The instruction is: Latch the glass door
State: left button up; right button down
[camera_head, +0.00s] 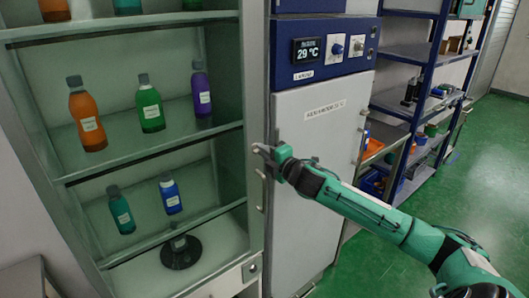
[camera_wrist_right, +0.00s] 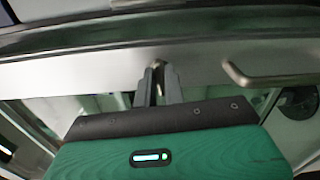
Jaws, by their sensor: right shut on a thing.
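The glass door (camera_head: 100,165) covers the tall cabinet on the left of the head view, with bottles showing behind it. Its pale metal edge strip (camera_wrist_right: 110,75) crosses the wrist view, with a bent metal handle (camera_wrist_right: 268,78) on the right. My right gripper (camera_head: 262,152) is at this edge strip, above the handle in the head view. In the wrist view its fingers (camera_wrist_right: 158,72) are close together on a small metal piece at the strip, mostly hidden between them. I cannot tell whether the door is fully flush. My left gripper is not in view.
A grey cabinet with a blue control panel (camera_head: 325,50) reading 29 °C stands right beside the glass cabinet, behind my right gripper. Blue shelving (camera_head: 415,55) stands at the right. Green floor (camera_head: 490,150) is clear at the far right.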

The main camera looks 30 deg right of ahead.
jog(key=shift+m, duration=0.7)
jog(key=c, duration=1.5)
grip_release()
jog(key=shift+s, duration=0.1)
jog(key=shift+s+f, duration=0.15)
jog(key=shift+s, duration=0.05)
jog(key=shift+s+d+b, duration=0.2)
jog(key=shift+s+b, duration=0.75)
jog(key=shift+s, duration=1.25)
jog(key=shift+s+d+b, duration=0.2)
jog(key=shift+s+b, duration=0.75)
jog(key=shift+s, duration=1.2)
jog(key=shift+s+d+b, duration=0.2)
jog(key=shift+s+b, duration=0.75)
jog(key=shift+s, duration=1.25)
